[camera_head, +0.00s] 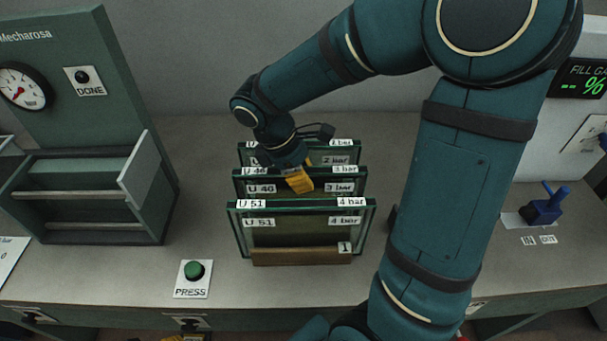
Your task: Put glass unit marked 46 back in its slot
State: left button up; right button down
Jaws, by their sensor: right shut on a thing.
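The glass unit marked U 46 and 3 bar (261,189) stands upright, the middle one of three dark-green-edged units in a row. My right gripper (299,178) is shut on its top edge from above, with a yellow finger against its front face. In front stands the unit marked U 51 and 4 bar (300,223). Behind stands a unit marked 2 bar (335,160), its left label partly hidden by my gripper. A wooden rack piece marked 1 (300,257) shows under the front unit. The lower part of U 46 is hidden, so its seating cannot be told.
A green PRESS button (194,271) lies front left. A blue valve (544,207) is at right. My right arm covers the area right of the rack.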

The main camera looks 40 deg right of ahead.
jog(key=c, duration=1)
grip_release()
jog(key=shift+o, duration=0.2)
jog(key=v, duration=1.2)
jog(key=shift+r, duration=0.1)
